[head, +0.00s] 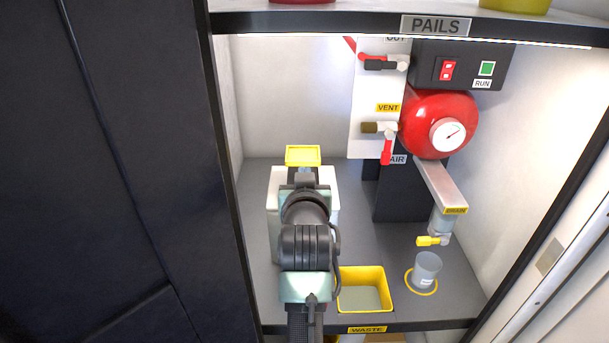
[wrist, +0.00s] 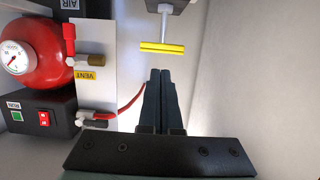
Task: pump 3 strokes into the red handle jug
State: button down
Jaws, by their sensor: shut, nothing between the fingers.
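The yellow pump handle (head: 303,155) sits over a white box (head: 274,210), which my arm largely hides in the head view. In the wrist view the handle (wrist: 163,47) is a yellow bar on a thin metal rod. My gripper (wrist: 160,73) is shut and empty, its fingertips just below the bar in that picture; I cannot tell whether they touch it. A clear cup (head: 427,268) stands in a yellow ring below the drain valve (head: 434,240). I see no red handle on it and cannot identify the red handle jug.
A yellow waste bin (head: 378,272) stands right of my arm. The PAILS shelf (head: 330,22) spans above; a dark panel (head: 110,170) is at left.

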dwell(0.4)
jog(key=shift+a+r+b, duration=0.15)
jog(key=shift+r+b, duration=0.8)
jog(key=shift+r, duration=1.55)
jog(key=shift+w, duration=0.15)
send_over(303, 161)
notch_tip(303, 161, down, 2)
jog(key=shift+f, duration=0.2)
notch_tip(303, 161, down, 3)
jog(key=shift+r+b, duration=0.2)
jog(key=shift+b, duration=0.1)
jog(key=shift+f, duration=0.75)
